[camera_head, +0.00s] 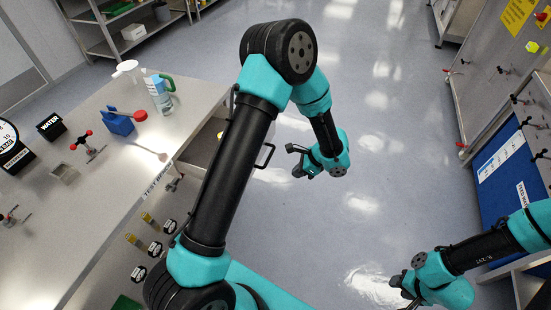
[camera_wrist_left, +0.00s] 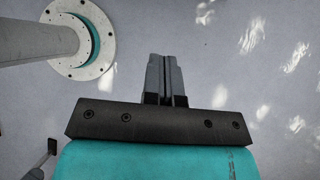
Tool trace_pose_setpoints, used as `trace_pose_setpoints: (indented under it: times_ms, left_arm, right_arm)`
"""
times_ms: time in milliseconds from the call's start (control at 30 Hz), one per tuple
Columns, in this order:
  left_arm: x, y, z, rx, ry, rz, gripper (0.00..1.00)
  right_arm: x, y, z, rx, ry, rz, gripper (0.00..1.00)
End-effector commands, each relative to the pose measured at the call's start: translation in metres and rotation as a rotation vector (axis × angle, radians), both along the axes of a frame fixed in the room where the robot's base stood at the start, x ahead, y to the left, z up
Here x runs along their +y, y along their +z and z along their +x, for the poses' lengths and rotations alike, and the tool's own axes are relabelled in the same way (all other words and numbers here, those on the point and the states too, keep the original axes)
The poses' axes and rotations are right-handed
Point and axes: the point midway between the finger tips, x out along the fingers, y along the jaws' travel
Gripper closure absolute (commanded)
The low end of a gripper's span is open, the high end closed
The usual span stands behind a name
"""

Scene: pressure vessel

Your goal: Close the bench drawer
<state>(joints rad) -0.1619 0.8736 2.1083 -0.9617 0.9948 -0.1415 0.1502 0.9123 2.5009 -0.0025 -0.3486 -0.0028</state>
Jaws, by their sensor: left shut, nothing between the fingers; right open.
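The test bench (camera_head: 120,185) stands at the left in the head view. My left arm crosses in front and hides much of the drawer. A black handle (camera_head: 266,157) shows just right of that arm. My left gripper (camera_head: 295,161) is shut and empty, to the right of the handle and apart from it. In the left wrist view its fingers (camera_wrist_left: 166,78) are together over bare floor. My right gripper (camera_head: 402,289) is open and empty at the lower right.
On the bench are a spray bottle (camera_head: 159,92), a blue holder (camera_head: 118,122) and a red-handled valve (camera_head: 84,141). A panel with a blue board (camera_head: 508,176) stands at the right. The floor (camera_head: 350,100) between is clear.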

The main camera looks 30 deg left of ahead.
Motion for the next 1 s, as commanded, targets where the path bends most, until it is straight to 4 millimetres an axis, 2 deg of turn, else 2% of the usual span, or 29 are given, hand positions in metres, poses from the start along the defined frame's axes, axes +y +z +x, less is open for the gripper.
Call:
trace_pose_setpoints:
  times_ms: [33, 100, 200, 300, 733, 1000]
  left_arm:
    - [0.000, 0.014, 0.014, -0.013, -0.053, 0.057, 1.00]
    - [0.001, 0.031, 0.030, -0.027, -0.114, 0.133, 1.00]
    - [0.001, 0.048, 0.044, -0.041, -0.167, 0.204, 1.00]
    - [0.001, 0.054, 0.050, -0.046, -0.187, 0.234, 1.00]
    - [0.005, 0.051, 0.048, -0.045, -0.184, 0.233, 1.00]
    - [0.028, 0.028, 0.044, -0.041, -0.183, 0.233, 1.00]
  right_arm:
    - [0.000, 0.000, 0.000, 0.000, 0.000, 0.000, 0.57]
    - [0.000, 0.000, 0.000, 0.000, 0.000, 0.000, 0.57]
    - [0.000, 0.000, 0.000, 0.000, 0.000, 0.000, 0.57]
    - [0.000, 0.000, 0.000, 0.000, 0.000, 0.000, 0.57]
    - [0.000, 0.000, 0.000, 0.000, 0.000, 0.000, 0.57]
    - [0.000, 0.000, 0.000, 0.000, 0.000, 0.000, 0.57]
